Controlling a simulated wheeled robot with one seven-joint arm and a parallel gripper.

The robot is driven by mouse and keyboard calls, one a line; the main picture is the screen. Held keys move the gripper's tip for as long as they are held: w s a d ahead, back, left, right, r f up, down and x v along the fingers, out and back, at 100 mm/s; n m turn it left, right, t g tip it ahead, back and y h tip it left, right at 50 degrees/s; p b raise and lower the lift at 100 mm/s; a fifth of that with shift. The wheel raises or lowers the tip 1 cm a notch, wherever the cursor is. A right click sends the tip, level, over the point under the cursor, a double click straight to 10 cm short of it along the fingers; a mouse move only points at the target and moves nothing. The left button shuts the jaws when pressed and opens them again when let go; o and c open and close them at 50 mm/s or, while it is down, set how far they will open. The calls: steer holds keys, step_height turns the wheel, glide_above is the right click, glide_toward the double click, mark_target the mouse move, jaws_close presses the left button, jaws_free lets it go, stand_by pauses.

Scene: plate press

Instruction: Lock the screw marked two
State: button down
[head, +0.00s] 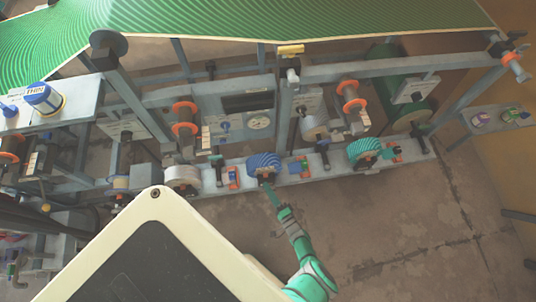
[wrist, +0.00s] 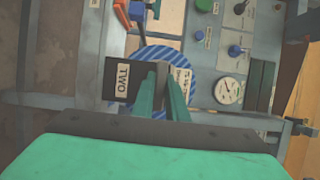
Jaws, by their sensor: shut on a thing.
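The screw marked two shows in the wrist view as a dark block with a white TWO label (wrist: 123,78). It stands in front of a blue-striped round wheel (wrist: 154,53), which also shows in the head view (head: 263,160). My gripper (wrist: 161,82) has its two teal fingers shut on the right end of the dark block. In the head view my gripper (head: 268,187) reaches up to the front of the blue wheel. The fingers hide part of the block, and its label cannot be read in the head view.
A grey panel with a round gauge (wrist: 229,91) and a blue knob (wrist: 235,51) stands beyond the wheel. A teal-striped wheel (head: 364,152) sits farther right on the same rail, and a white roll (head: 182,177) farther left. The floor at the right front is clear.

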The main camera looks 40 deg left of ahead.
steer(key=shift+w+d, duration=0.15)
steer(key=shift+w, duration=0.05)
steer(key=c, duration=1.8)
jaws_free()
steer(key=shift+o, duration=0.2)
steer(key=shift+s, duration=0.15)
steer(key=shift+a, duration=0.2)
steer(key=shift+d, duration=0.1)
steer(key=v, duration=1)
steer(key=shift+s+d, duration=0.2)
steer(key=shift+d, duration=0.1)
steer(key=shift+w, duration=0.1)
